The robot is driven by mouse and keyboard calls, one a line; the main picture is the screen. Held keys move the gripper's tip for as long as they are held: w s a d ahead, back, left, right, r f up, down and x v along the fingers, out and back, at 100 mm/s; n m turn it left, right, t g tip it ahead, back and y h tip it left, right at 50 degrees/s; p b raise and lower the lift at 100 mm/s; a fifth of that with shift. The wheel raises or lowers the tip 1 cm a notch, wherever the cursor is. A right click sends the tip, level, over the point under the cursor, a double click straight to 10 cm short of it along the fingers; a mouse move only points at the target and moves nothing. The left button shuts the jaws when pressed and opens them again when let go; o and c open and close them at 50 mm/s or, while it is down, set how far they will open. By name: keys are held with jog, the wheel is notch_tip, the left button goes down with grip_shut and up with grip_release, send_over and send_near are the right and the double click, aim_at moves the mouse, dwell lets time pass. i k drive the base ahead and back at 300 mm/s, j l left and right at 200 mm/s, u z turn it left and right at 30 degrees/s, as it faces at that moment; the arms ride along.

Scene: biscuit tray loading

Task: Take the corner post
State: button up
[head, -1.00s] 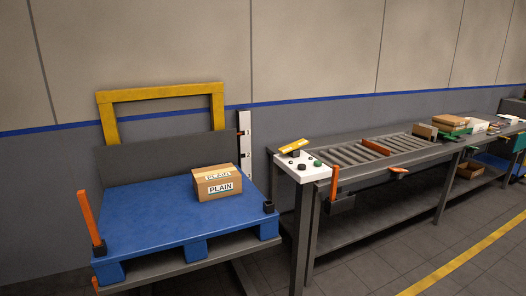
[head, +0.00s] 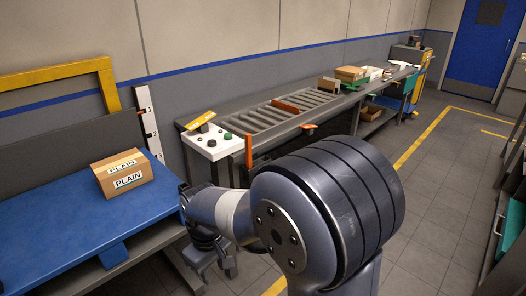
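An upright orange corner post (head: 249,151) stands at the front edge of the grey roller bench, beside the white control box; my arm hides what is below it. My gripper (head: 214,264) is low in front of the blue pallet's right end, left of and below the post and apart from it. Its fingers look spread with nothing between them.
A carton marked PLAIN (head: 122,174) sits on the pallet. A white control box (head: 212,143) with knobs is at the bench's near end. A numbered white scale (head: 149,122) stands behind the pallet. The floor to the right is open.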

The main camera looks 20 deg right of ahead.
aim_at(248, 141)
jog(key=i+l+z, duration=0.2)
jog(key=i+z, duration=0.15)
jog(key=i, duration=0.15)
jog(key=i+l+z, duration=0.1)
jog(key=i+z, duration=0.25)
jog(key=i, duration=0.15)
jog(key=i+z, duration=0.35)
jog(key=i, duration=0.15)
jog(key=i+j+u, duration=0.15)
jog(key=i+u, duration=0.3)
jog(key=i, duration=0.25)
jog(key=i+j+u, duration=0.2)
jog(key=u, duration=0.15)
jog(key=i, duration=0.1)
